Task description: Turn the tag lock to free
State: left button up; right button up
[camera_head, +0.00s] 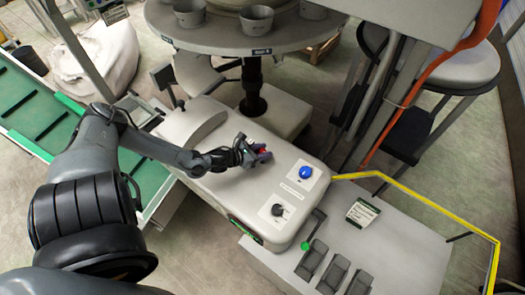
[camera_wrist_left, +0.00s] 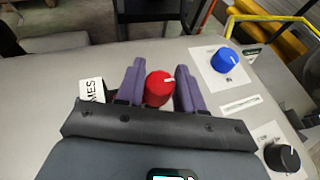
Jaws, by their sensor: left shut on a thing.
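A round red knob (camera_wrist_left: 159,88) with a pale pointer line stands on the light grey machine housing, and a bit of its red shows in the head view. My left gripper (camera_wrist_left: 161,90) has its two purple fingers on either side of this knob and is shut on it. The pointer line points up and to the right in the left wrist view. A blue knob (camera_head: 305,172) and a black knob (camera_head: 277,210) sit on white plates on the same housing (camera_head: 215,185). I cannot read which knob is the tag lock. My right gripper is out of view.
A partly covered white label (camera_wrist_left: 91,90) lies left of the gripper. A lever with a green knob (camera_head: 306,246) and several dark grey pedals (camera_head: 332,272) are to the right. A yellow rail (camera_head: 430,200) borders that side. A round table with cups (camera_head: 257,20) stands behind.

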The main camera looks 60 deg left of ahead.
pick_arm(q)
jog(key=shift+r+n+y+p, duration=0.2)
jog(key=shift+n+y+p, duration=0.6)
jog(key=shift+y+p, duration=0.2)
jog(key=n+g+y+p, duration=0.3)
jog(key=n+y+p, duration=0.1)
jog(key=n, duration=0.1)
jog(key=n+g+y+p, duration=0.3)
jog(key=n+y+p, duration=0.1)
jog(key=y+p, duration=0.1)
jog(key=shift+w+d+r+n, duration=0.1)
jog(key=shift+d+n, duration=0.05)
jog(key=shift+n, duration=0.25)
jog(key=shift+n+g+y+p, duration=0.65)
jog(key=shift+n+g, duration=0.25)
jog(key=shift+g, duration=0.3)
jog(key=shift+f+n+g+y, duration=0.25)
jog(key=shift+n+g, duration=0.55)
jog(key=shift+g, duration=0.1)
jog(key=shift+f+n+g+b, duration=0.1)
jog(key=shift+n+g+b, duration=0.4)
jog(key=shift+n+g, duration=1)
jog(key=shift+c, duration=0.2)
jog(key=shift+g, duration=0.4)
